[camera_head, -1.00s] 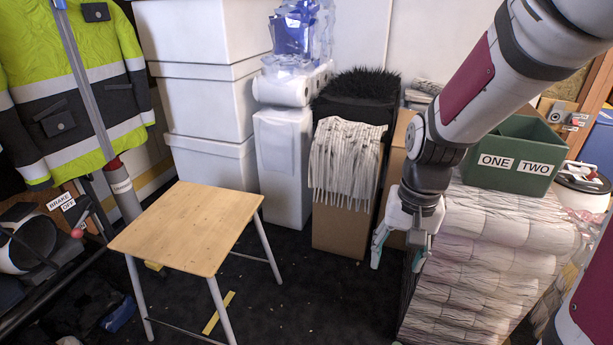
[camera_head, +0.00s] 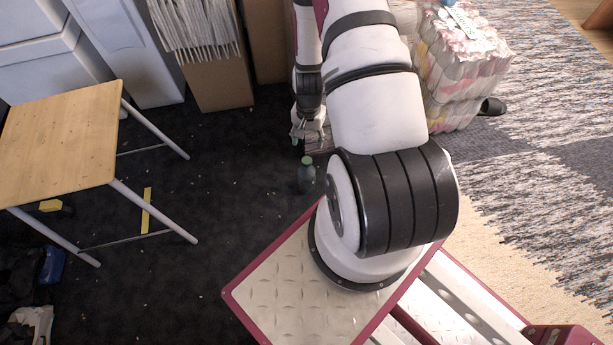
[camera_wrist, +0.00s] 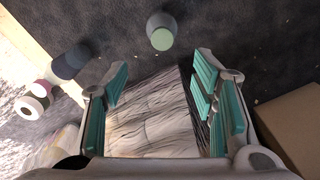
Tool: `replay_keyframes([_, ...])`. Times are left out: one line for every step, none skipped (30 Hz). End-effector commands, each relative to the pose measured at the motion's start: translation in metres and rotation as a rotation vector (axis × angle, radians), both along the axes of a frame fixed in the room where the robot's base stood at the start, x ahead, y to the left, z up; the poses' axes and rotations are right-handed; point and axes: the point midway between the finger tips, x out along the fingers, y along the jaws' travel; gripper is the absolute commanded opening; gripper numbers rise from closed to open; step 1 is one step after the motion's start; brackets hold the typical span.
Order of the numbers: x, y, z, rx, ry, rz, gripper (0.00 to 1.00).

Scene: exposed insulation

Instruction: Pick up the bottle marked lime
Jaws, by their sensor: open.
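A small dark bottle with a green cap (camera_head: 307,174) stands on the dark carpet, just left of my arm in the head view. A bottle with a pale green top (camera_wrist: 162,32) shows near the top centre of the wrist view, probably the same one. No lime marking is readable on it. My gripper (camera_wrist: 160,85) is open, its teal-padded fingers wide apart and nothing held between them. The bottle lies beyond the fingertips in that view, apart from them. In the head view my gripper (camera_head: 309,130) is small and partly hidden by my arm, just above the bottle.
Dark and white round items (camera_wrist: 68,64) stand at left, and a cardboard box (camera_wrist: 294,128) at lower right. A wooden-topped table (camera_head: 62,138) stands left; dark carpet between is mostly clear.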

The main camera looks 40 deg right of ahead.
Motion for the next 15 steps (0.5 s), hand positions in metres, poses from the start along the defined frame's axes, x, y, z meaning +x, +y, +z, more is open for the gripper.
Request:
replay_keyframes([-0.001, 0.000, -0.008, 0.000, 0.001, -0.003, 0.53])
replay_keyframes([-0.001, 0.000, -0.012, 0.000, 0.001, -0.004, 0.53])
replay_keyframes([-0.001, 0.000, -0.019, 0.000, 0.001, -0.004, 0.53])
replay_keyframes([-0.002, 0.001, -0.024, 0.001, 0.003, -0.004, 0.53])
replay_keyframes([-0.002, 0.001, -0.030, 0.002, 0.003, -0.004, 0.53])
replay_keyframes([-0.002, 0.001, -0.039, 0.002, 0.003, -0.004, 0.53])
replay_keyframes([-0.001, 0.001, -0.045, 0.001, 0.002, -0.003, 0.53])
replay_keyframes([-0.002, 0.001, -0.051, 0.001, 0.003, -0.003, 0.53])
replay_keyframes([-0.001, 0.001, -0.058, 0.001, 0.003, -0.003, 0.53])
replay_keyframes([-0.001, 0.001, -0.063, 0.001, 0.002, -0.003, 0.53])
replay_keyframes([-0.001, 0.001, -0.068, 0.001, 0.002, -0.003, 0.53])
replay_keyframes([-0.001, 0.001, -0.073, 0.000, 0.001, -0.003, 0.53])
replay_keyframes([-0.001, 0.001, -0.076, 0.000, 0.001, -0.003, 0.53])
replay_keyframes([-0.001, 0.001, -0.079, 0.000, 0.001, -0.002, 0.53])
replay_keyframes([-0.001, 0.001, -0.082, 0.001, 0.002, -0.002, 0.53])
